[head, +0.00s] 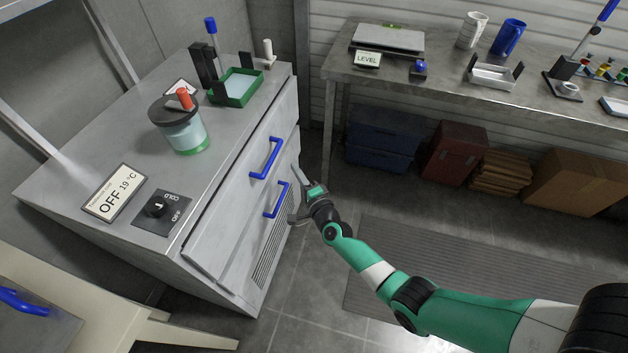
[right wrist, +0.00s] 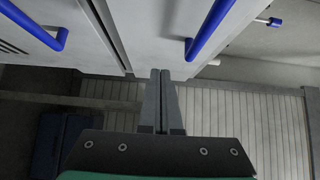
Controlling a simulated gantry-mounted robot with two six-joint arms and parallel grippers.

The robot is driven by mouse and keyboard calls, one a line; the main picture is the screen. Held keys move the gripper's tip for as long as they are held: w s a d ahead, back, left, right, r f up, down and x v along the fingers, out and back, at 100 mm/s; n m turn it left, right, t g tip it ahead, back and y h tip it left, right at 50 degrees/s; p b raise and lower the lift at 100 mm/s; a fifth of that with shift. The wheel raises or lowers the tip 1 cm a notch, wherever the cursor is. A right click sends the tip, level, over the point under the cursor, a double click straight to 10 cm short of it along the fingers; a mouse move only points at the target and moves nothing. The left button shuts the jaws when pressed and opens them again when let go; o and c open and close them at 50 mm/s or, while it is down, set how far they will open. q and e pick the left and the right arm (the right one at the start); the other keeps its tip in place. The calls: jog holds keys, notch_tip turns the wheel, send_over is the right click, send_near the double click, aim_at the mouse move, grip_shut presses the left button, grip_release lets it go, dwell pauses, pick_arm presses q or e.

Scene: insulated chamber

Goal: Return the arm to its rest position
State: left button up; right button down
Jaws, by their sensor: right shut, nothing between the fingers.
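My right arm (head: 455,312), green with white and black parts, reaches in from the lower right in the head view. Its right gripper (head: 294,178) is beside the front of the grey cabinet (head: 215,235), close to the two blue handles. The upper blue handle (head: 267,158) and the lower blue handle (head: 277,201) are on the drawer fronts. In the right wrist view the gripper's fingers (right wrist: 160,75) are together with nothing between them. A blue handle (right wrist: 207,32) shows on each side of them, and the fingers appear apart from both. My left gripper is not in view.
On the cabinet top stand a lidded jar (head: 183,128), a green tray (head: 238,88) and a control knob panel (head: 160,210). A metal bench (head: 450,85) runs along the back, with bins and boxes below. The floor (head: 330,290) near the cabinet is clear.

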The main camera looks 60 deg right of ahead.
pick_arm(q)
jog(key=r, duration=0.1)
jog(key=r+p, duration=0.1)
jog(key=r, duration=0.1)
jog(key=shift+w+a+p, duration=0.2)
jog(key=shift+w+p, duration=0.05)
jog(key=shift+p, duration=0.15)
pick_arm(e)
jog(key=v, duration=0.6)
jog(key=shift+w+a, duration=0.15)
jog(key=shift+a, duration=0.25)
jog(key=shift+r, duration=0.1)
